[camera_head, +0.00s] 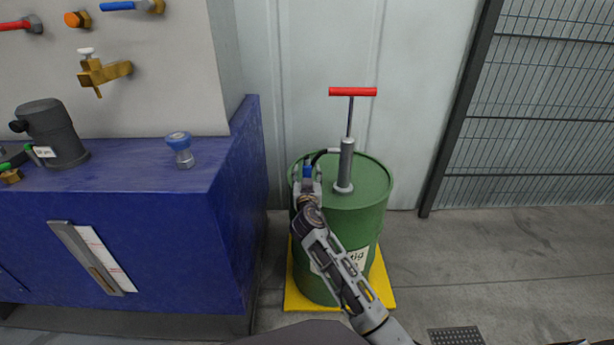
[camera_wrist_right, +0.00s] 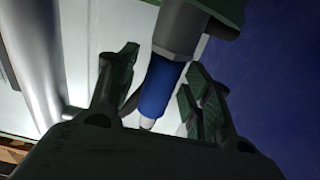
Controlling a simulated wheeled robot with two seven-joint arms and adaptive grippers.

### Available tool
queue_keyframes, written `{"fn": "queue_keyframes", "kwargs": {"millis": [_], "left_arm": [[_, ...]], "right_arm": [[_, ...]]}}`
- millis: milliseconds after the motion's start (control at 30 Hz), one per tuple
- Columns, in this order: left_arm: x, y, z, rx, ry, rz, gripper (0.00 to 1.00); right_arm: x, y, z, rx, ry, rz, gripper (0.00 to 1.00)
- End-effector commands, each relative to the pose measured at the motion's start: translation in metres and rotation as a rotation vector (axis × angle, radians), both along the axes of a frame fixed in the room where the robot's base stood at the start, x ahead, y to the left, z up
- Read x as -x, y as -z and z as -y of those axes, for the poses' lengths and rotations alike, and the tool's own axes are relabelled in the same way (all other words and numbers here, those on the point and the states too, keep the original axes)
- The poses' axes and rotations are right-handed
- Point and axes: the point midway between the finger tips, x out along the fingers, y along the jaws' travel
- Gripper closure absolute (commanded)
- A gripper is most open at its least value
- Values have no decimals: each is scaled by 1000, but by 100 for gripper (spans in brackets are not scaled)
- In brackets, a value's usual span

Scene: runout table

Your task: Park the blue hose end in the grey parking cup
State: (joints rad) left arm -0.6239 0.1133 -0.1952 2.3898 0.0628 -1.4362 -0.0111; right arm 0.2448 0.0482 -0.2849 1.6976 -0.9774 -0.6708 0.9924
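The blue hose end (camera_head: 308,170) stands at the left of the green drum's top, by the hand pump. In the right wrist view its blue sleeve (camera_wrist_right: 157,84) lies between the two fingers of my right gripper (camera_wrist_right: 162,92), with a pale tip at one end and a grey hexagonal part (camera_wrist_right: 181,32) at the other. The fingers are apart, with a visible gap on the left side of the sleeve. In the head view my right gripper (camera_head: 308,188) is at the drum's rim beside the hose end. I cannot pick out the grey parking cup for certain. My left gripper is not in view.
The green drum (camera_head: 366,205) stands on a yellow base (camera_head: 381,283). The pump (camera_head: 345,165) with its red handle (camera_head: 352,92) rises from its lid. A blue bench (camera_head: 130,240) with a blue-topped fitting (camera_head: 180,148) is at left; mesh fence (camera_head: 550,100) at right.

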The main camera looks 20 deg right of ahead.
Motion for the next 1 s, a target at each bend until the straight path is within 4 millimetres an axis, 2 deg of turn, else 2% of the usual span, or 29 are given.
{"fn": "queue_keyframes", "kwargs": {"millis": [533, 1000], "left_arm": [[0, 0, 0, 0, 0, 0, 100], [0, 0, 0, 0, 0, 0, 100]], "right_arm": [[7, 1, -2, -2, -1, -2, 48], [45, 1, -13, -2, 0, -2, 48]]}}
